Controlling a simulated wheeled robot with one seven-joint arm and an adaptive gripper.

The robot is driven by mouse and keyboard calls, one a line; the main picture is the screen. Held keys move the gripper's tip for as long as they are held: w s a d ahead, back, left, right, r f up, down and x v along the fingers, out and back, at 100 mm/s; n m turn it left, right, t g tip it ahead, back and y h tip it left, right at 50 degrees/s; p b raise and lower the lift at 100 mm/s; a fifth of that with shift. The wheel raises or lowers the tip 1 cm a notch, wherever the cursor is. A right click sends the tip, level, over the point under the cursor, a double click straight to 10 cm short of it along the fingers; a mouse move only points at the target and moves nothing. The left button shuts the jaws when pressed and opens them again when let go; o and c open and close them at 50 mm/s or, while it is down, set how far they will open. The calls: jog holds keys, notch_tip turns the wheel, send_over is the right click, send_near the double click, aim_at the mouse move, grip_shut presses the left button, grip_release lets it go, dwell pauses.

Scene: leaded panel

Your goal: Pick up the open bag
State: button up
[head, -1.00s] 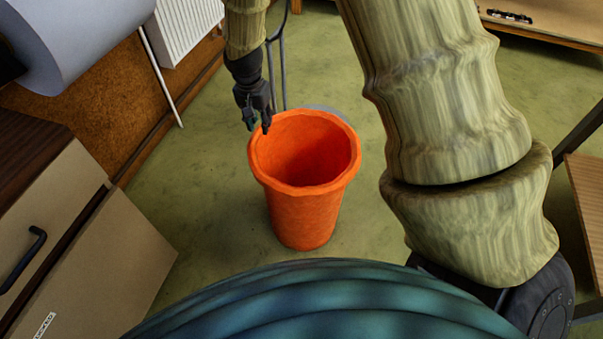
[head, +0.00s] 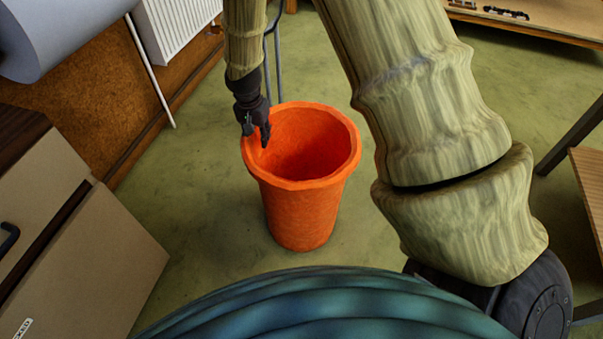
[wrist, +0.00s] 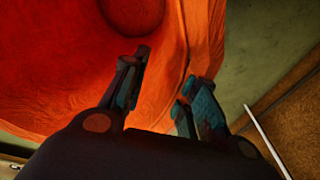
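An orange open-topped container (head: 300,215), round and tapering, stands upright on the floor; it looks like a bin and is the only thing here that could be the open bag. My gripper (head: 256,136) is at the left back of its rim, pointing down. One finger shows against the inside of the opening, the other near the rim's outer edge. In the wrist view my gripper (wrist: 166,72) has its fingers apart, with the orange wall (wrist: 168,75) showing between them. I cannot tell whether either finger touches it.
A beige cabinet (head: 110,255) stands at the left, with a radiator (head: 178,30) and a pale roll (head: 60,35) behind. A wooden tabletop edge (head: 590,200) is at the right. The green floor (head: 200,170) around the container is mostly clear.

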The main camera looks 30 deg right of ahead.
aim_at(259, 144)
jog(key=shift+w+d+f+b, duration=0.15)
jog(key=shift+f+b, duration=0.25)
jog(key=shift+f, duration=0.45)
jog(key=shift+w+a+f+b, duration=0.1)
jog(key=shift+w+f+b, duration=0.1)
jog(key=shift+f+b, duration=0.45)
jog(key=shift+w+d+f+b, duration=0.1)
jog(key=shift+w+f+b, duration=0.1)
jog(key=shift+f, duration=0.8)
jog(key=shift+c, duration=0.3)
grip_shut()
